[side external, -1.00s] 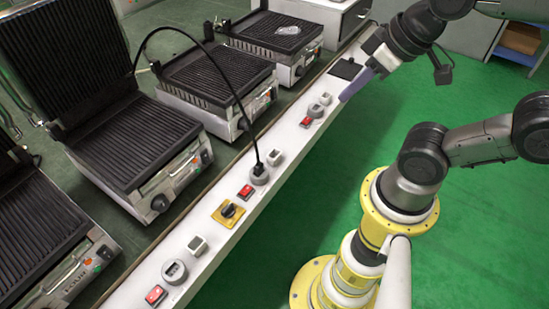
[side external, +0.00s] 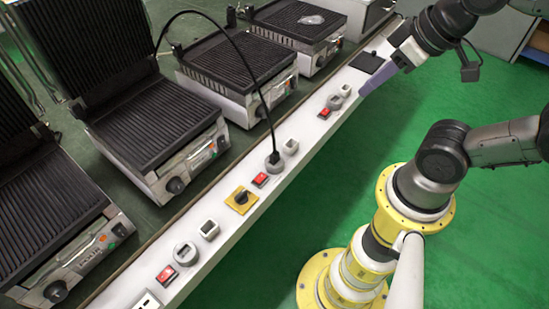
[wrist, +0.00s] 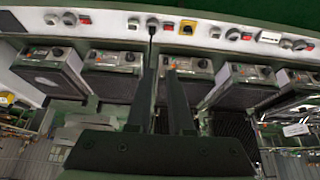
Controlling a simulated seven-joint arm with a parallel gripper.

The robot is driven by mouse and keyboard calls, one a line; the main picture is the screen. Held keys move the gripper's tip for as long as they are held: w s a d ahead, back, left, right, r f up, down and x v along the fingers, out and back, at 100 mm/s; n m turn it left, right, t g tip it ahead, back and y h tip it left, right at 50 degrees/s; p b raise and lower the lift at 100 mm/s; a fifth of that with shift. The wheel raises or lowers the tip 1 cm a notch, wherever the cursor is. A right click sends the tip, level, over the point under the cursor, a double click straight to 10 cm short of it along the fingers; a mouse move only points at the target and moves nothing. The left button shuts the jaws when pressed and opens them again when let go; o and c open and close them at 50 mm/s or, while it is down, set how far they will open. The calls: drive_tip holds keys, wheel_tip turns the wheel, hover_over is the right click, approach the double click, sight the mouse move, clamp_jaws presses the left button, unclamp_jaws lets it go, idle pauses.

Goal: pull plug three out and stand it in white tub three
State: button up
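A black plug (side external: 274,159) with a black cable stands in a round grey socket on the white rail; it also shows in the wrist view (wrist: 152,23). A small square white tub (side external: 291,146) sits beside it, and shows left of the plug in the wrist view (wrist: 134,23). I cannot read any numbers on them. My gripper (side external: 365,91) is over the rail's far part at upper right, apart from the plug. In the wrist view its two dark fingers (wrist: 163,66) are spread with an empty gap between them.
Contact grills (side external: 160,130) line the rail's left side; the cable arches over one (side external: 235,68). The rail also bears red switches (side external: 260,180), a yellow rotary switch (side external: 241,200), other white tubs (side external: 209,229) and empty sockets (side external: 186,253).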

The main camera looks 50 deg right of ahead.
drive_tip(key=o, duration=0.8)
